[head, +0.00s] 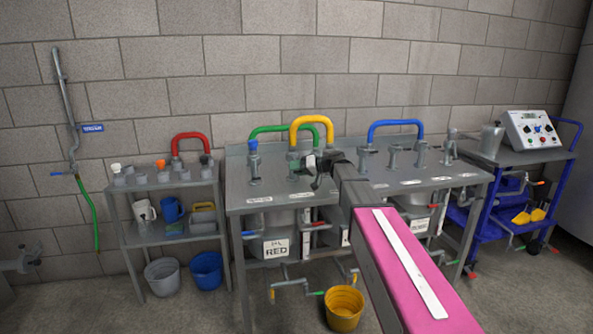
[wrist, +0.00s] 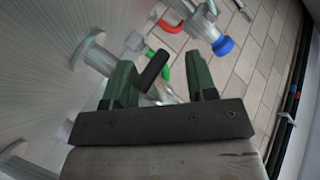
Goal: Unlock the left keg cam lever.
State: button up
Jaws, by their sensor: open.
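My gripper (head: 318,168) is over the steel bench, near the foot of the yellow hose arch. In the wrist view its two dark green fingers (wrist: 163,78) are apart. A black lever handle (wrist: 153,68) stands tilted between them in that picture, nearer the left finger; I cannot tell whether it touches. A pale metal fitting (wrist: 162,93) shows below the handle, partly hidden by the gripper. In the head view my gripper and arm cover this spot. I cannot tell which keg the lever belongs to.
The steel bench (head: 232,185) carries several fittings, a blue-topped one (head: 253,148), and green, yellow (head: 296,127) and blue (head: 372,130) hose arches. A shelf (head: 165,187) stands left, a blue cart (head: 487,205) right. A yellow bucket (head: 344,308) is on the floor.

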jog(key=shift+a, duration=0.2)
jog(key=shift+c, duration=0.3)
grip_shut()
jog(key=shift+r, duration=0.1)
jog(key=r+m+g+h, duration=0.1)
jog(key=r+m+g, duration=0.1)
jog(key=shift+s+d+r+m+h, duration=0.1)
jog(key=shift+s+m+h, duration=0.2)
jog(key=shift+h, duration=0.1)
jog(key=shift+w+r+m+g+h, duration=0.1)
jog(key=shift+r+m+g+h, duration=0.25)
jog(key=shift+r+m+g, duration=0.5)
jog(key=shift+w+r+m+g+h, duration=0.1)
jog(key=shift+r+m+g+h, duration=0.4)
jog(key=shift+g, duration=0.55)
jog(key=shift+r, duration=0.15)
